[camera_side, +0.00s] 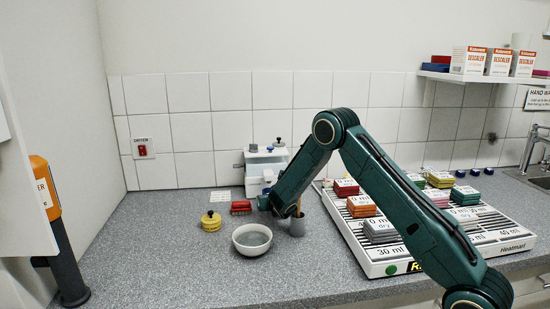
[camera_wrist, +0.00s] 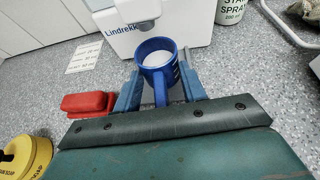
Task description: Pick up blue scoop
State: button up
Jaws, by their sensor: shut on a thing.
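The blue scoop (camera_wrist: 160,78) looks like a small blue cup with a handle and is upright in the wrist view. White contents show inside it. My gripper (camera_wrist: 158,72) is shut on it, with one blue-grey finger on each side and the handle facing my wrist. The scoop is right at the white dispenser (camera_wrist: 165,25), under its spout. In the side view my gripper (camera_side: 266,201) is low at the front of the dispenser; my arm hides most of the scoop there. I cannot tell whether the scoop touches the counter.
A striped rack (camera_side: 345,235) with coloured blocks lies farther right. The front-left counter is clear.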

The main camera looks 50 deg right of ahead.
jog(key=shift+w+a+r, duration=0.3)
jog(key=shift+a+r, duration=0.15)
jog(key=shift+r, duration=0.1)
jog(key=w+a+r, duration=0.3)
jog(key=a, duration=0.2)
jog(key=w+a+r, duration=0.3)
jog(key=a+r, duration=0.1)
jog(key=a, duration=0.2)
jog(key=shift+w, duration=0.25)
jog(key=shift+a, duration=0.15)
jog(key=s+a, duration=0.4)
jog(key=s, duration=0.2)
jog(key=s+a, duration=0.4)
jog(key=s, duration=0.2)
jog(key=s+a, duration=0.4)
jog(key=s, duration=0.2)
jog(key=shift+s+a+r, duration=0.15)
jog(key=shift+a+r, duration=0.05)
jog(key=shift+r, duration=0.2)
jog(key=shift+s+a+r, duration=0.1)
jog(key=shift+s, duration=0.35)
jog(key=shift+y, duration=0.3)
